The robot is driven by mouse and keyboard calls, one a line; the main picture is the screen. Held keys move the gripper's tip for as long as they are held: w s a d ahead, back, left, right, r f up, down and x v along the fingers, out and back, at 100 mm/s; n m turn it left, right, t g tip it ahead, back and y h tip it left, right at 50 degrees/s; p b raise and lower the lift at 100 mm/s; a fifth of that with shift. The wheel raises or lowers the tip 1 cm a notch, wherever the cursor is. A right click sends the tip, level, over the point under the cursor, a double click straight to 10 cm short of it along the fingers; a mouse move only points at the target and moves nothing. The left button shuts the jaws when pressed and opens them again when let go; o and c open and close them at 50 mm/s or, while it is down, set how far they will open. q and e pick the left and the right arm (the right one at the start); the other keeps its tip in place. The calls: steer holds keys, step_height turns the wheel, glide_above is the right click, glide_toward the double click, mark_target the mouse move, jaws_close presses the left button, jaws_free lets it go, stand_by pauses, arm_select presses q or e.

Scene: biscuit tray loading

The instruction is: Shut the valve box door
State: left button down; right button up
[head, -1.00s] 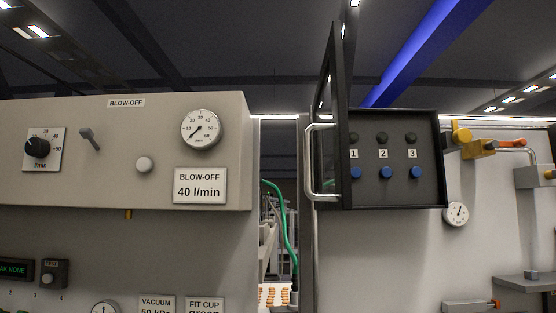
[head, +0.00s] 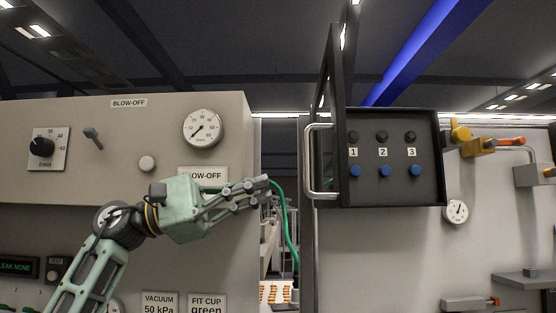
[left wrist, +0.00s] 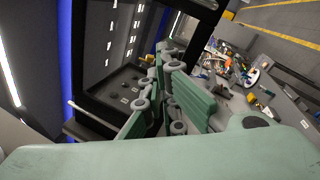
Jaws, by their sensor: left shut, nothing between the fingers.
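The black valve box (head: 430,155) hangs on the wall at right in the head view. It has a row of dark knobs, labels 1 to 3 and a row of blue knobs. Its dark-framed door (head: 335,110) stands open at the box's left side, swung out toward me, with a pale bar handle (head: 308,162). The door also shows in the left wrist view (left wrist: 82,50). My left gripper (head: 266,183) is shut and empty, left of the handle and apart from it, pointing right. My right gripper is not in view.
The blow-off panel (head: 70,170) with dial and gauge (head: 202,128) stands at left, behind my left arm. A green hose (head: 286,225) hangs in the gap between panels. Yellow valves (head: 475,147) and a small gauge (head: 456,212) are at right.

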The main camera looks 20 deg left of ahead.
arm_select(q)
steer(key=s+a+r+m+t+y, duration=0.1)
steer(key=s+a+r+m+y, duration=0.3)
steer(key=s+a, duration=0.35)
steer(key=s+d+p+x, duration=0.1)
steer(key=s+p+x, duration=0.1)
steer(key=x, duration=1.1)
steer(key=shift+s+d+p, duration=0.2)
steer(key=shift+s+p, duration=0.15)
steer(key=shift+p, duration=0.05)
steer(key=shift+w, duration=0.1)
steer(key=shift+d, duration=0.1)
